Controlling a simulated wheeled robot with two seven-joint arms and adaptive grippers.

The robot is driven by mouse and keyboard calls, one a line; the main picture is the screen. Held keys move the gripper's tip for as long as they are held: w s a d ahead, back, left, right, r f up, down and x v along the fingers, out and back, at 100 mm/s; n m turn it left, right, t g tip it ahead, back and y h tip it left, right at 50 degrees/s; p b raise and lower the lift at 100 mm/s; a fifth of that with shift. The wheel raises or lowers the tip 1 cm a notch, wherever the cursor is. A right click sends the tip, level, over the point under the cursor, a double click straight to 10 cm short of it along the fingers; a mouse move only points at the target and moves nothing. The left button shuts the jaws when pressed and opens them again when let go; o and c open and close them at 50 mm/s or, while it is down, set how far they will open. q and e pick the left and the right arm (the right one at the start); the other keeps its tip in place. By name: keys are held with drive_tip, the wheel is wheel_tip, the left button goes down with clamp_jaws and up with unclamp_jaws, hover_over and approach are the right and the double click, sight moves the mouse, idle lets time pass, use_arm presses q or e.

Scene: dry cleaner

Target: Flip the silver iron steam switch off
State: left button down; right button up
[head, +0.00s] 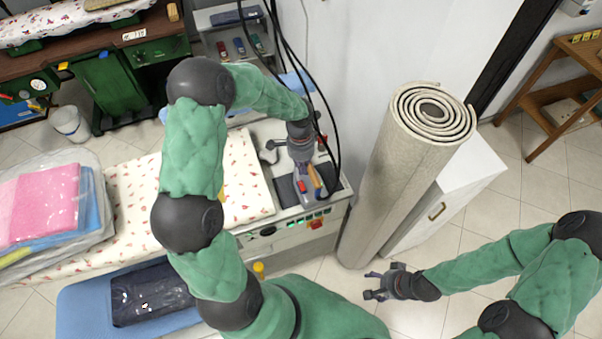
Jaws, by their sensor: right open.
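The silver iron (307,193) with an orange-brown handle stands on a dark pad at the right end of the ironing table. My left gripper (302,168) reaches down from above and is right over the iron, overlapping it in the picture. The fingers are small and partly merged with the iron, so I cannot tell whether they touch it or how far they are open. I cannot make out the steam switch. My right gripper (374,286) is open and empty, low over the floor at the right.
The table's front panel (285,235) has red and green switches. Black cables (284,45) hang beside my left arm. A rolled beige carpet (400,165) and a white cabinet (450,195) stand close on the right. Wrapped pink and blue cloths (45,205) lie at left.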

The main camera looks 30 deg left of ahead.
use_arm(q)
drive_tip(key=shift+s+r, duration=0.1)
drive_tip(key=shift+r, duration=0.8)
drive_tip(key=shift+d+f, duration=0.1)
drive_tip(key=s+d+f+n+h, duration=0.1)
drive_tip(key=s+d+f+n, duration=0.1)
drive_tip(key=s+d+f, duration=0.3)
drive_tip(key=s+d+f+n+h, duration=0.2)
drive_tip(key=d+f+n, duration=0.15)
drive_tip(key=f, duration=0.35)
drive_tip(key=s+d+f+n+t, duration=0.1)
drive_tip(key=s+d+f+n, duration=0.2)
drive_tip(key=s, duration=0.3)
drive_tip(key=s+d+f+n, duration=0.3)
drive_tip(key=s+d+f, duration=0.1)
drive_tip(key=s, duration=0.3)
wheel_tip(320, 180, down, 14)
drive_tip(key=w+d+b, duration=0.1)
drive_tip(key=w+b, duration=0.1)
drive_tip(key=b, duration=1.4)
drive_tip(key=shift+w+d+f+m, duration=0.2)
drive_tip(key=shift+w+m, duration=0.1)
drive_tip(key=shift+m, duration=0.15)
